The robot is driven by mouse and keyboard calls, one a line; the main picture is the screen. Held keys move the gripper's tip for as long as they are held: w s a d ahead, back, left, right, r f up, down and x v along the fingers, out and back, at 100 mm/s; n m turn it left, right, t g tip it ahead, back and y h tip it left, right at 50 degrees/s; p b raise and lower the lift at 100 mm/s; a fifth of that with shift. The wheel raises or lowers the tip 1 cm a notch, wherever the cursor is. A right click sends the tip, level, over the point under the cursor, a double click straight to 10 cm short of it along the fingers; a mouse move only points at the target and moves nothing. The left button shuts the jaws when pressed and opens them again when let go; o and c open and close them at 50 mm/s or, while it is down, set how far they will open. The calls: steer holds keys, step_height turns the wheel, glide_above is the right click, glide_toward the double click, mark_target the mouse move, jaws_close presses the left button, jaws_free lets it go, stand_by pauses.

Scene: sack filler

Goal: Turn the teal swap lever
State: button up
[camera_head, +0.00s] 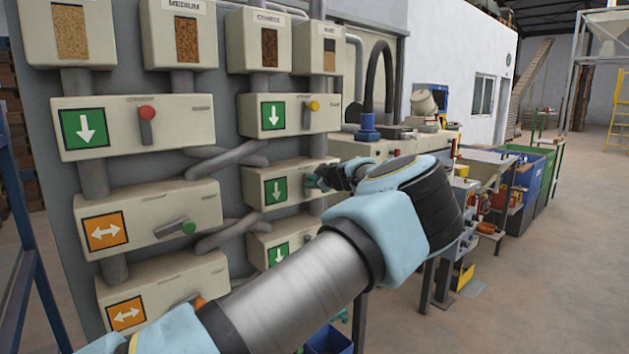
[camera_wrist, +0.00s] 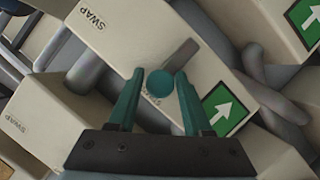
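The teal swap lever (camera_wrist: 161,83) shows in the wrist view as a round teal knob on a short grey bar. The bar slants up and right across a cream box (camera_wrist: 133,38) marked SWAP, with a green arrow panel (camera_wrist: 226,108). My gripper (camera_wrist: 158,78) has its teal fingers on either side of the knob, with a narrow gap visible at each side. It looks open around the knob, and contact is not visible. In the head view my gripper (camera_head: 322,180) is at the front of the same box (camera_head: 288,172), where fingers and knob are hard to separate.
Other lever boxes surround it: one with a red knob (camera_head: 147,113), one with a yellow knob (camera_head: 313,105), and one with a green knob (camera_head: 188,227). Grey pipes (camera_head: 228,156) run between boxes. A workbench (camera_head: 400,148) stands to the right. Open floor (camera_head: 540,270) lies beyond.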

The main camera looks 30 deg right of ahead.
jaws_close()
stand_by(1.0)
